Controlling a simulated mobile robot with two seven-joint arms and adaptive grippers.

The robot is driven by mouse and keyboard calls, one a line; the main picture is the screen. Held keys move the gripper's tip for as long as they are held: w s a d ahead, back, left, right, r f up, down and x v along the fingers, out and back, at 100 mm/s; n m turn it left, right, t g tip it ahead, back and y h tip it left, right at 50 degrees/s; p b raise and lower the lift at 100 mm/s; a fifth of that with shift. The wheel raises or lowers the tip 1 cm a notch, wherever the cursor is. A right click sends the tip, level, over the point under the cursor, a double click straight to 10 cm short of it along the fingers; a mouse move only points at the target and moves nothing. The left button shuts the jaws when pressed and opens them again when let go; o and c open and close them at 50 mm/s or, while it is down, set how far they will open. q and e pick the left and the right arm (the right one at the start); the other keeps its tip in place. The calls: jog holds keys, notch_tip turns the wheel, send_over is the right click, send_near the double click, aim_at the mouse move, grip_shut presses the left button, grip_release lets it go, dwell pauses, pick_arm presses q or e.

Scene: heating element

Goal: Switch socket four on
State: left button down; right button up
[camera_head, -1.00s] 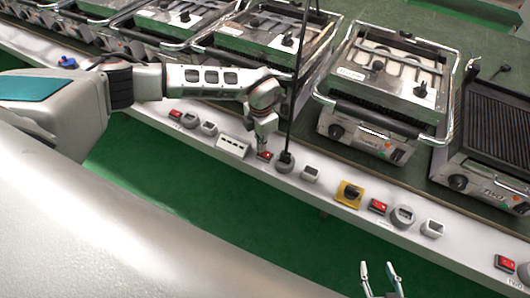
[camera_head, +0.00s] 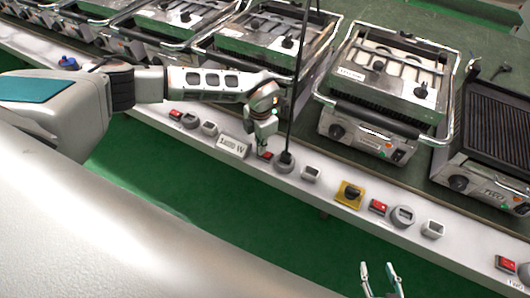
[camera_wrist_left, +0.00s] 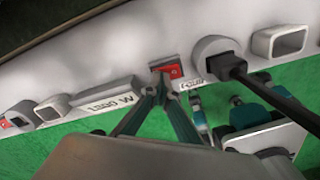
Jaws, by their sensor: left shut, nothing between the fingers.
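A red rocker switch (camera_head: 265,155) sits on the white front rail, between a display box (camera_head: 233,146) and a round socket with a black plug (camera_head: 284,162). The box shows a wattage reading; the digits are hard to read. My left gripper (camera_head: 262,149) is shut and empty, its tips pointing down at this switch. In the left wrist view the closed fingertips (camera_wrist_left: 166,88) are right at the near edge of the red switch (camera_wrist_left: 170,70); I cannot tell whether they touch. The socket's number is not readable. My right gripper (camera_head: 379,272) is open and empty at the bottom.
The white rail (camera_head: 325,190) carries more red switches (camera_head: 378,207), sockets and a yellow rotary switch (camera_head: 349,194). Contact grills (camera_head: 385,95) stand behind it on the green counter. A black cable (camera_head: 296,80) rises from the plug close beside my left gripper. Green floor is clear in front.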

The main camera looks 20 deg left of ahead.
pick_arm(q)
jog(key=shift+w+r+p, duration=0.15)
jog(key=shift+r+p, duration=0.4)
jog(key=shift+r, duration=0.35)
jog(key=shift+w+r+p, duration=0.1)
jog(key=shift+r+p, duration=0.4)
jog(key=shift+r, duration=0.35)
jog(key=shift+s+r+p, duration=0.1)
jog(key=shift+r+p, duration=1.25)
jog(key=shift+r, duration=0.35)
pick_arm(e)
notch_tip(320, 180, up, 7)
jog(key=w, duration=0.2)
jog(key=shift+t, duration=0.3)
pick_arm(q)
jog(key=shift+f, duration=0.1)
pick_arm(e)
jog(key=shift+f, duration=0.15)
